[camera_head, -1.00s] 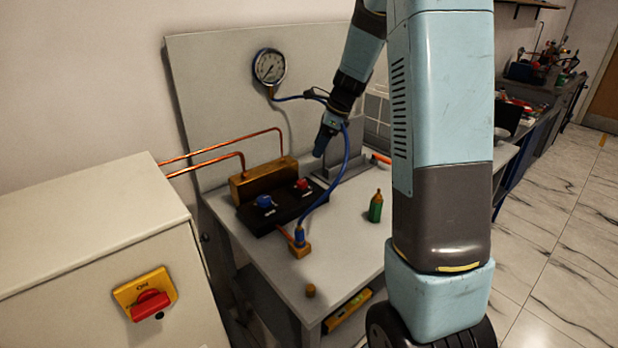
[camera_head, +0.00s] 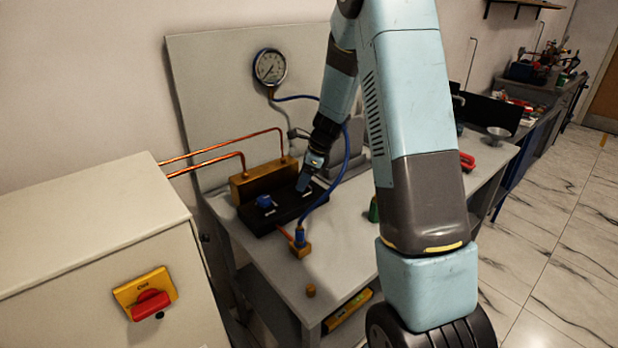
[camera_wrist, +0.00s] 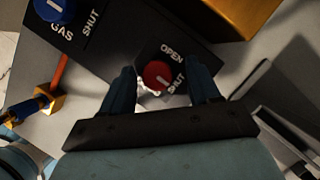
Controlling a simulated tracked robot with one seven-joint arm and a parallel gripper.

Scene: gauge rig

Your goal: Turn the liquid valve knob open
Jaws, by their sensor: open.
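The red knob (camera_wrist: 156,74) sits on the black panel (camera_wrist: 119,43) in the wrist view, with OPEN printed above it and SHUT at its lower right. A pale mark shows on its face. A blue knob (camera_wrist: 54,9), labelled GAS, is at the upper left; it also shows in the head view (camera_head: 264,201). My gripper (camera_wrist: 160,78) is open, with one finger on each side of the red knob. I cannot tell if the fingers touch it. In the head view my gripper (camera_head: 303,184) is low over the panel's right part and hides the red knob.
A brass block (camera_head: 262,182) with copper pipes stands behind the panel. A blue hose (camera_head: 335,187) runs near my gripper to a brass fitting (camera_head: 300,248). A pressure gauge (camera_head: 270,67) hangs on the back board. The bench front (camera_head: 345,262) is mostly clear.

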